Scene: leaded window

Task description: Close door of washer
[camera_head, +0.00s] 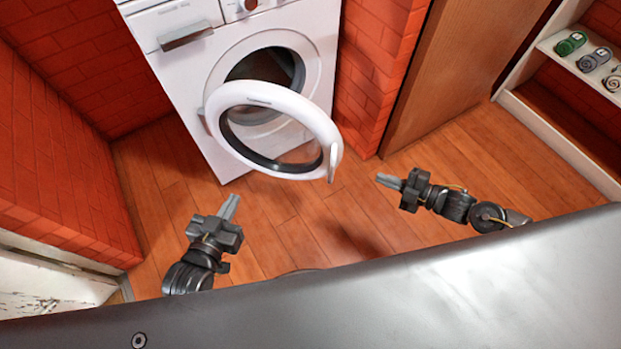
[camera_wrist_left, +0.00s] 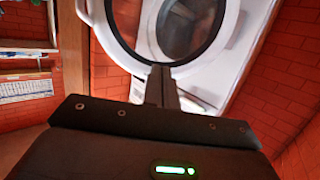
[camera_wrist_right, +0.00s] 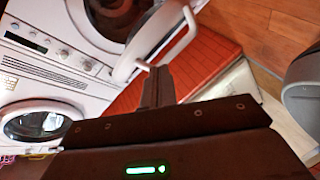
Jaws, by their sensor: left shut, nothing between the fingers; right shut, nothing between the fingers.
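The white washer (camera_head: 180,95) stands at the back, with its round door (camera_head: 315,115) swung wide open toward me. The door is a white ring with dark glass, hinged at its left side, with a handle (camera_head: 332,163) on its right edge. My left gripper (camera_head: 230,207) is shut and empty, in front of and below the door, apart from it. My right gripper (camera_head: 388,181) is shut and empty, right of the door handle and apart from it. The door also shows in the left wrist view (camera_wrist_left: 207,55) and the right wrist view (camera_wrist_right: 150,38).
Red brick walls (camera_head: 50,150) flank the washer. A wooden panel (camera_head: 450,65) and a white shelf (camera_head: 565,130) with rolled items stand at the right. Wooden floor (camera_head: 290,225) lies open between my grippers. A second round-doored machine (camera_wrist_right: 35,122) shows in the right wrist view.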

